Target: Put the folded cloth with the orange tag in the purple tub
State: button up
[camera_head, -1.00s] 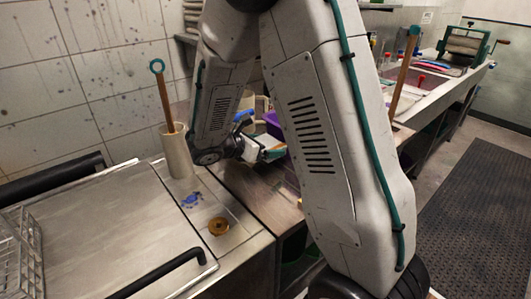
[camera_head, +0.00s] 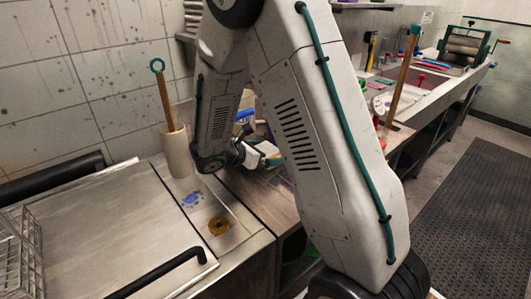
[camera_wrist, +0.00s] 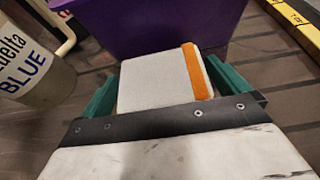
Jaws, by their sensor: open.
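The folded cloth (camera_wrist: 152,80) is pale grey with an orange tag (camera_wrist: 197,72) along its right side. In the wrist view it lies between the green fingers of my gripper (camera_wrist: 165,88). The jaws are open, with a finger at each side of the cloth; I cannot tell whether they touch it. The purple tub (camera_wrist: 160,25) stands just beyond the cloth, at the top of the wrist view. My gripper also shows in the head view (camera_head: 262,158), low over the counter, where my arm hides most of the tub.
A jar labelled BLUE (camera_wrist: 30,65) stands left of the tub in the wrist view. A yellow marked strip (camera_wrist: 298,18) lies at the upper right. In the head view, a pale cylinder holding a wooden-handled tool (camera_head: 178,152) stands left of my arm.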

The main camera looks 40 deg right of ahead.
jog(key=v, duration=1.1)
jog(key=shift+a, duration=0.15)
jog(key=shift+s+a+r, duration=0.1)
jog(key=shift+a+r, duration=0.1)
jog(key=shift+r, duration=0.05)
jog(key=s+d+r+m+g+y, duration=0.2)
jog(key=s+r+m+y, duration=0.1)
jog(key=s+r+m, duration=0.4)
jog(key=s+a+r+m+y, duration=0.2)
jog(key=s+m+y, duration=0.2)
jog(key=s, duration=0.4)
jog(key=s+a+r+m+y, duration=0.2)
jog(key=s+m+y, duration=0.15)
jog(key=s, duration=0.35)
jog(key=m+t, duration=0.3)
jog(key=m, duration=1.8)
send_near(266, 152)
jog(key=x, duration=0.4)
jog(key=shift+d+f, duration=0.1)
jog(key=shift+f, duration=0.05)
jog(key=shift+d+x, duration=0.2)
jog(key=shift+x, duration=1.15)
jog(key=shift+d+x, duration=0.2)
jog(key=shift+x, duration=1.1)
jog(key=shift+w, duration=0.2)
jog(key=c, duration=0.7)
